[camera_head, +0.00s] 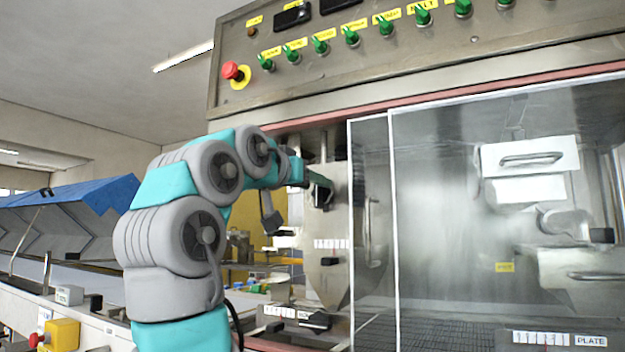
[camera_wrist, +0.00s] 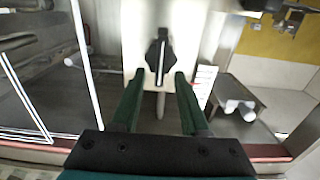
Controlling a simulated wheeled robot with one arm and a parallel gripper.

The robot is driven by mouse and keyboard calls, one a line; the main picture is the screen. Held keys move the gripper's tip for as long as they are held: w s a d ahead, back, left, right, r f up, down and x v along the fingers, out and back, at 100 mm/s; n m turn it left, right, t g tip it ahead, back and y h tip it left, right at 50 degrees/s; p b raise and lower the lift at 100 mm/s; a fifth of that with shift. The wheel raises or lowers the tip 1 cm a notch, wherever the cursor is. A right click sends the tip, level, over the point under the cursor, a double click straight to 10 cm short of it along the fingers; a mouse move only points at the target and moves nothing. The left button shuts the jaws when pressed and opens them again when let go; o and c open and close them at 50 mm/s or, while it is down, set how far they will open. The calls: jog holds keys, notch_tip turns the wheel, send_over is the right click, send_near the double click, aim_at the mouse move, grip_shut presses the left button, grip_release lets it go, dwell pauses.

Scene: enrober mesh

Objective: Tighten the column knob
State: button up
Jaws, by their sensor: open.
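The column knob (camera_wrist: 159,56) is black with a pale line across its middle. In the wrist view it sits on a pale metal plate, just beyond the fingertips and between their lines. My gripper (camera_wrist: 160,76) is open, with one dark green finger on each side and nothing held. The fingers appear short of the knob or only at its edge; contact cannot be told. In the head view my gripper (camera_head: 324,186) reaches the metal column plate left of the glass doors. The knob there is largely hidden by the fingers.
Clear sliding doors (camera_head: 393,215) with white edges stand right of my gripper. A control panel (camera_head: 350,45) with green switches and a red stop button (camera_head: 231,70) is above. A blue-hooded conveyor (camera_head: 80,205) is at the left. Another dark handle (camera_head: 329,261) sits below on the plate.

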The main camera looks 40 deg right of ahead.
jog(key=shift+d, duration=0.2)
grip_shut()
dwell(0.5)
